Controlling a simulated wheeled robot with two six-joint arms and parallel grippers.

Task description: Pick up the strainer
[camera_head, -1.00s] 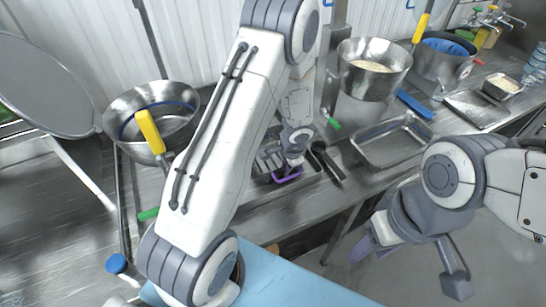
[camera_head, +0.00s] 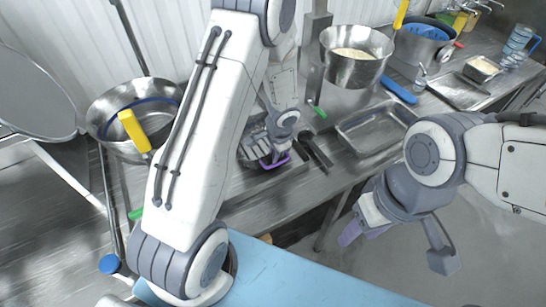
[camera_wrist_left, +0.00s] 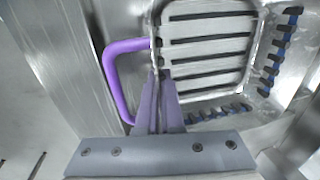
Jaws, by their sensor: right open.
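The strainer is a square metal basket with dark slots and a purple loop handle. In the head view the strainer (camera_head: 252,150) sits low at the counter's front, partly hidden by my left arm. In the left wrist view the strainer (camera_wrist_left: 207,50) fills the upper right, with its handle at the left. My left gripper (camera_wrist_left: 160,80) has its two purple fingers close together, with the strainer's handle-side edge between the tips; it also shows from behind in the head view (camera_head: 273,150). My right gripper (camera_head: 396,245) is open and empty, in front of the counter.
A metal bowl with a yellow-handled tool (camera_head: 133,130) stands at the left. A pot of pale contents (camera_head: 352,72) stands behind. An empty metal tray (camera_head: 372,132) lies right of the strainer, with dark bars (camera_head: 315,153) between. A light blue surface (camera_head: 290,275) is in front.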

